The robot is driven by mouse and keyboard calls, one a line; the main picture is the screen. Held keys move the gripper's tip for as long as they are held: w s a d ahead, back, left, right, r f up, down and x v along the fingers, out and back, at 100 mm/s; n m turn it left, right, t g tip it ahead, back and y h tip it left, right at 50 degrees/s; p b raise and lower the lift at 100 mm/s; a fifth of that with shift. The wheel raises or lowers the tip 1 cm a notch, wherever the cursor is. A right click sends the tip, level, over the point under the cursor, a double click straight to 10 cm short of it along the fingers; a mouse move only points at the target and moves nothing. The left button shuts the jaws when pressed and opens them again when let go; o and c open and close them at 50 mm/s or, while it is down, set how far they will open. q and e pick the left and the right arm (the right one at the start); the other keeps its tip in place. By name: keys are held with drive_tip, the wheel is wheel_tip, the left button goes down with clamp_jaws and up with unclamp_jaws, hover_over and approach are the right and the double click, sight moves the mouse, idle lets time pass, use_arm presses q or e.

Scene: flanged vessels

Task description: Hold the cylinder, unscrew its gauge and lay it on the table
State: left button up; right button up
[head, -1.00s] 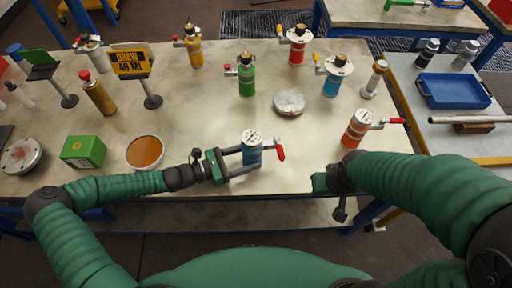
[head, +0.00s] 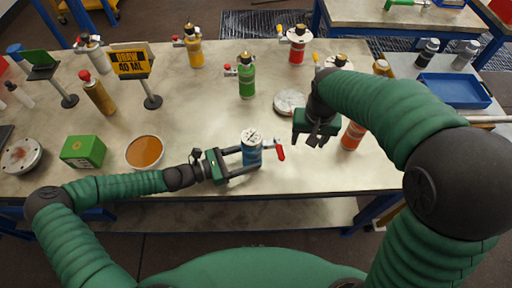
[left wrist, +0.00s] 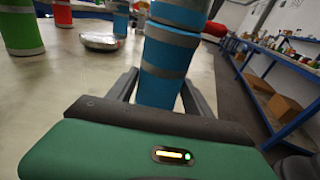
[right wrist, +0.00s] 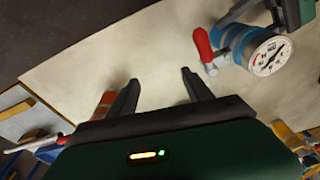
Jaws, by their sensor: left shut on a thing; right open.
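A blue cylinder (head: 252,156) stands upright near the table's front edge, with a white-faced gauge (head: 252,135) on top and a red-handled valve (head: 281,152) on its right side. My left gripper (head: 245,159) is shut on the cylinder's body; the left wrist view shows the blue body (left wrist: 168,55) between its fingers. The right wrist view shows the gauge dial (right wrist: 270,55) and red handle (right wrist: 203,45) at the upper right, outside the fingers.
An orange cylinder (head: 352,136) stands just beyond my right arm, partly covered. A round metal dish (head: 288,102) lies behind the blue cylinder. A bowl of brown liquid (head: 145,152) and a green box (head: 83,151) are to the left. The table between bowl and dish is clear.

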sight(251, 136)
drive_tip(key=shift+o, duration=1.2)
drive_tip(key=shift+n+g, duration=0.5)
drive_tip(key=shift+n, duration=0.1)
drive_tip(key=w+a+r, duration=0.1)
drive_tip(key=a, duration=0.2)
drive_tip(key=w+a+r, duration=0.1)
drive_tip(key=a, duration=0.2)
drive_tip(key=w+a+r, duration=0.1)
drive_tip(key=a, duration=0.2)
drive_tip(key=shift+a+r, duration=0.15)
drive_tip(key=shift+r, duration=0.1)
drive_tip(key=shift+n+g, duration=0.3)
drive_tip(key=shift+g, duration=0.1)
drive_tip(key=a+r, duration=0.1)
drive_tip(key=a, duration=0.1)
drive_tip(key=a+r, duration=0.1)
drive_tip(key=a, duration=0.3)
drive_tip(key=shift+s+a+r, duration=0.2)
drive_tip(key=shift+a+r, duration=0.05)
drive_tip(key=shift+r, duration=0.15)
drive_tip(key=shift+a+f, duration=0.1)
drive_tip(key=shift+a, duration=0.05)
wheel_tip(251, 136, down, 7)
drive_tip(key=shift+r, duration=0.2)
